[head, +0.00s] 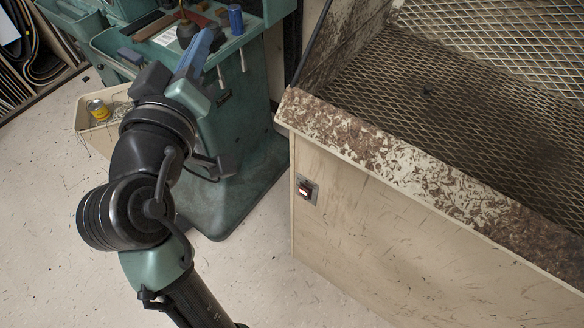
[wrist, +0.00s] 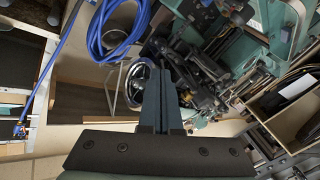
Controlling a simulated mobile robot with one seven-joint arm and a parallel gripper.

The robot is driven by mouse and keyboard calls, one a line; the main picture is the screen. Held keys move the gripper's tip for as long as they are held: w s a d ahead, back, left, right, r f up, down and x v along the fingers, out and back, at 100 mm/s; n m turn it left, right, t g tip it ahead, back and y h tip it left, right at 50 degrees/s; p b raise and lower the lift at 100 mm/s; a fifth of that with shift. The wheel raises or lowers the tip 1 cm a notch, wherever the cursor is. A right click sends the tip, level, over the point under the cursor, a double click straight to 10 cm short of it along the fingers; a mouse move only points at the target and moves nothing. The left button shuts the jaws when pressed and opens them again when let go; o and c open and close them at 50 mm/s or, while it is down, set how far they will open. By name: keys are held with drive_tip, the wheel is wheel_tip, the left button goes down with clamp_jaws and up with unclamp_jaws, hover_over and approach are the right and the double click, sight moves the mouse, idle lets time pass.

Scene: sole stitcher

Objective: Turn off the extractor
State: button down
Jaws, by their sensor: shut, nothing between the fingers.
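The extractor (head: 430,245) is a large beige cabinet with a dirt-speckled rim and a wire-mesh top, at the right of the head view. A small switch (head: 306,189) with a reddish-brown rocker on a metal plate sits on its front panel, near the left edge. I cannot tell the rocker's position. My gripper (head: 206,38) is left of and above the switch in the picture, apart from it, and points towards the green machine. In the wrist view my gripper (wrist: 160,70) has its fingers together and empty; the switch does not show there.
A green machine (head: 243,120) with tools on its tray stands left of the extractor. A beige bin (head: 92,125) holding a yellow can (head: 99,110) is behind my arm. Pale floor (head: 265,285) lies open before the extractor. A coiled blue hose (wrist: 115,35) shows in the wrist view.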

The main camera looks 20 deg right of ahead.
sight(302, 192)
drive_tip(key=s+f+n+g+h+b, duration=0.1)
drive_tip(key=s+f+h+b, duration=0.2)
drive_tip(key=f, duration=1)
drive_tip(key=s+f+n+g+h+b, duration=0.2)
drive_tip(key=s+f+b, duration=0.4)
drive_tip(key=f+b, duration=0.4)
drive_tip(key=s+f+n+g+h+b, duration=0.2)
drive_tip(key=s+f+b, duration=0.3)
drive_tip(key=f, duration=1.2)
drive_tip(key=shift+a+f+h+b, duration=0.25)
drive_tip(key=shift+f+h+b, duration=0.1)
drive_tip(key=shift+h+b, duration=0.5)
drive_tip(key=b+x, duration=0.3)
drive_tip(key=x, duration=1)
drive_tip(key=shift+d+f+b, duration=0.1)
drive_tip(key=shift+d+b, duration=0.05)
drive_tip(key=shift+b, duration=0.15)
drive_tip(key=shift+w+d, duration=0.2)
drive_tip(key=shift+d, duration=0.1)
